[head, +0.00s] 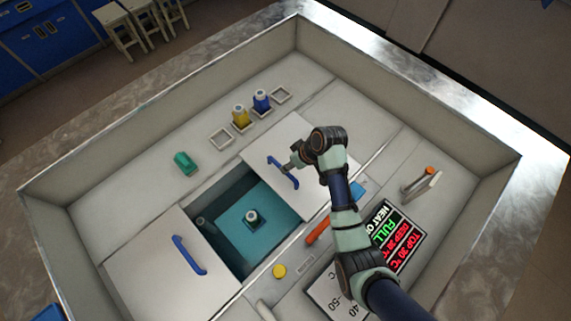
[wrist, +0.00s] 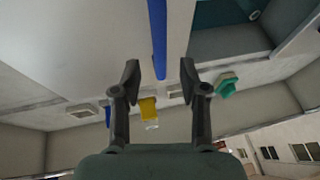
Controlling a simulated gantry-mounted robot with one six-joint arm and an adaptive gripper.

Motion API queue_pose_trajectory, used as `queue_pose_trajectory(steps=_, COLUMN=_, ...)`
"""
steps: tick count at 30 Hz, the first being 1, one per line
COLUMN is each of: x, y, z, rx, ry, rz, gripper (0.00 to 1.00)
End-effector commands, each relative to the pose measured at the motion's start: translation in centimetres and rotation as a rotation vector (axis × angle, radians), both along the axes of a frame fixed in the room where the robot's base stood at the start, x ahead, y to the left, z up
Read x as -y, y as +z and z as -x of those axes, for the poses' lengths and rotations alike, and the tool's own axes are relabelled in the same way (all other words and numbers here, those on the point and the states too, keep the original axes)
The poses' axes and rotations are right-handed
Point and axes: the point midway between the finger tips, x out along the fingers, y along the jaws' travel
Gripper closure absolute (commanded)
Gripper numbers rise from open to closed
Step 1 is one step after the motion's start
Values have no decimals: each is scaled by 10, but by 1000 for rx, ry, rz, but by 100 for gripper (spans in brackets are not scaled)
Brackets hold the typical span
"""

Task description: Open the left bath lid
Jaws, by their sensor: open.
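Two white lids with blue bar handles lie on either side of an open teal bath (head: 213,207) in the head view. One lid (head: 150,268) is at the picture's lower left, with its handle (head: 189,255) clear. The other lid (head: 308,150) is at the upper right, and my gripper (head: 290,166) is at its handle (head: 283,172). In the wrist view my gripper (wrist: 160,70) is open. The blue handle (wrist: 158,38) runs down between its fingertips with space on both sides. Contact with the handle cannot be told.
A yellow-capped bottle (head: 240,117) and a blue one (head: 261,100) stand behind the lids, near a green block (head: 185,163). Raised walls surround everything.

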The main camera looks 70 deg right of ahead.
Motion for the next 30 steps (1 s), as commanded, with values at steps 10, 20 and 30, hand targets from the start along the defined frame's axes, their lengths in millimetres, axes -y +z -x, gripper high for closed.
queue_pose_trajectory(steps=10, x=1, y=-39, z=-18, rx=0, ry=0, rz=2, gripper=57)
queue_pose_trajectory(steps=20, x=1, y=-39, z=-18, rx=0, ry=0, rz=2, gripper=77)
queue_pose_trajectory(steps=30, x=1, y=-39, z=-18, rx=0, ry=0, rz=2, gripper=100)
